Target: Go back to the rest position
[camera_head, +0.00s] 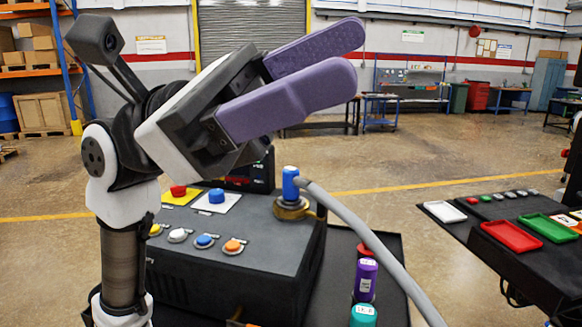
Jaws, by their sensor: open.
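My gripper (352,62) has two purple fingers that stand apart, pointing up and to the right. Nothing is between the fingers. It is raised above the dark control box (250,240), clear of it and touching nothing that I can see. My white and dark arm rises at the left and bends over toward the gripper. The lower part of the arm hides part of the box's left side.
The box carries a red button (179,190), a blue button (217,196), several small knobs and a blue connector (290,184) with a grey hose (372,245). A purple cylinder (366,280) stands beside it. A table at right holds a red tray (510,236) and green tray (547,227).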

